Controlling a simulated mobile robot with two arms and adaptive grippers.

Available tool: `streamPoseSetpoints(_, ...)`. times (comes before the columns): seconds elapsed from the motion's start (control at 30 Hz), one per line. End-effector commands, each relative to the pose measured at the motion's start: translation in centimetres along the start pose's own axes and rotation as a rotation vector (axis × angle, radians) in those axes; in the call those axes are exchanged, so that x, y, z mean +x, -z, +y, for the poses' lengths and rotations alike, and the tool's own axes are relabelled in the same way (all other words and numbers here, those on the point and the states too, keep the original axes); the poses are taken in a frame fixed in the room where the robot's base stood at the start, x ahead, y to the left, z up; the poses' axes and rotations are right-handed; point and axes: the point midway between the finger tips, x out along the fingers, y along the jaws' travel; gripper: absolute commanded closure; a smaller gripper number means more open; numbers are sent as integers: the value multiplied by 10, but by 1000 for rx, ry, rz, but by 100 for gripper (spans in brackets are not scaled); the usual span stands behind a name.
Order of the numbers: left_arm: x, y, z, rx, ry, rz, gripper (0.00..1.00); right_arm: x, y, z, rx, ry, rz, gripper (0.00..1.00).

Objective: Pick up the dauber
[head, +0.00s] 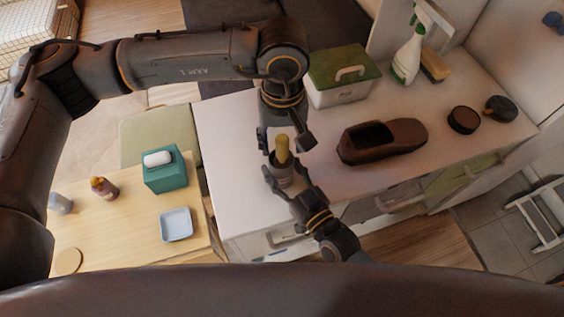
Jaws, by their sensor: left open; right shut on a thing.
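The dauber appears to be the piece with the yellow handle (282,149), standing upright in a small grey-brown holder (281,172) near the front left of the white counter. My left gripper (284,140) reaches down from above. Its fingers are open, one on either side of the yellow handle; whether they touch it is unclear. My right gripper (286,181) comes from the front and is shut on the holder. The fingers partly cover the holder, and the dauber's lower end is hidden inside it.
On the white counter (232,130), a brown shoe (384,140) lies right of the grippers. Behind are a green-lidded box (342,73), a spray bottle (408,55) and a brush (434,66). Dark round tins (463,120) sit right. A wooden table (120,220) holds a teal tissue box (166,176).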

Motion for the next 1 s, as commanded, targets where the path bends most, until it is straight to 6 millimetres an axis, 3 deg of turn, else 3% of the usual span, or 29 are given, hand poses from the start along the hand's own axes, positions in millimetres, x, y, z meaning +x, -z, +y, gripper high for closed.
streamPoseSetpoints(0.2, 29, 0, -1, 0, 1, -2, 49, 0, 0, 0, 0, 0, 0, 84)
streamPoseSetpoints(0.47, 33, 0, -1, 0, 0, 0, 49, 0, 0, 0, 0, 0, 0, 84)
streamPoseSetpoints(0.73, 33, 0, -1, 0, 0, 0, 100, 0, 0, 0, 0, 0, 0, 84)
streamPoseSetpoints(1.0, 32, 0, -1, -1, 0, 0, 100, 0, 0, 0, 0, 0, 0, 84)
